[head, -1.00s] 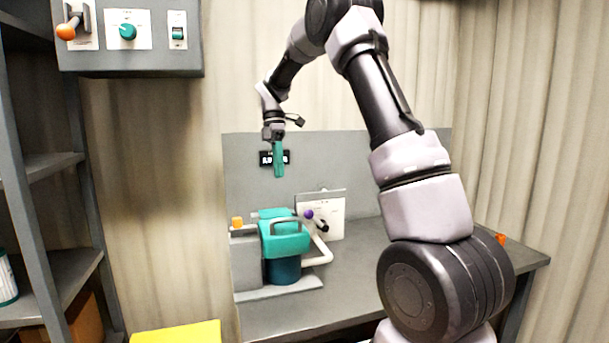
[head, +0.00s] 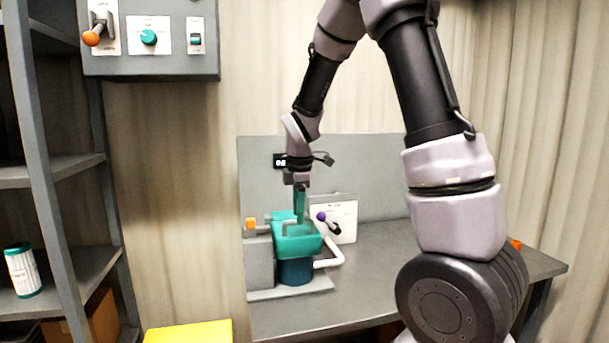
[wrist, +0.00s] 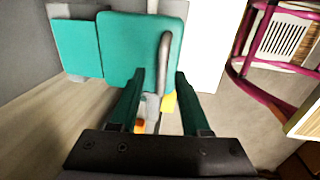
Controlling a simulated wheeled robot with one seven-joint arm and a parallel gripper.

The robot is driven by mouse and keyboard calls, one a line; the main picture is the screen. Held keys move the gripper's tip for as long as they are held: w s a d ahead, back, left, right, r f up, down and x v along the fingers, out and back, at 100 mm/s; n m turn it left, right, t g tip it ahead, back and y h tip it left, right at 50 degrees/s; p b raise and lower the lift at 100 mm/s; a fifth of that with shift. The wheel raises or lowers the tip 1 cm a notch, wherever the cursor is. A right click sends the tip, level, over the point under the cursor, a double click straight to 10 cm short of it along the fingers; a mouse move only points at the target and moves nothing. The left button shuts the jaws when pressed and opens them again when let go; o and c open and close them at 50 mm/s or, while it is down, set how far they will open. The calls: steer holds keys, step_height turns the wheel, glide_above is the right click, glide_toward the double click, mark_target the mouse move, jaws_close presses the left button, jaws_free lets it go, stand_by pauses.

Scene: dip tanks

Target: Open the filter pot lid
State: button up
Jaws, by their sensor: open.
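The filter pot (head: 296,271) is a dark blue-teal cylinder on the bench, with a bright teal lid (head: 310,243) on top that looks shut. The lid fills the upper middle of the wrist view (wrist: 125,40). A grey bar handle (wrist: 164,52) stands out from the lid; in the head view my fingers partly hide it. My gripper (head: 300,220) points down at the lid with its teal fingers open. In the wrist view the open fingertips (wrist: 160,74) lie on either side of the handle's line. I cannot tell whether they touch it.
Beside the pot are a grey box (head: 259,262), an orange-yellow block (head: 251,223), a purple knob (head: 321,216) and a white pipe (head: 333,254). A white sheet (head: 347,228) stands behind. A shelf rack (head: 45,170) stands left.

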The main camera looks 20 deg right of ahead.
steer(key=shift+s+f, duration=0.2)
steer(key=shift+f, duration=0.2)
steer(key=shift+r+t, duration=0.25)
steer(key=shift+t, duration=0.15)
steer(key=s+r+m, duration=0.1)
steer(key=s+r, duration=0.2)
steer(key=r, duration=0.8)
steer(key=shift+d, duration=0.4)
steer(key=shift+s+r+m, duration=0.1)
steer(key=shift+m, duration=0.2)
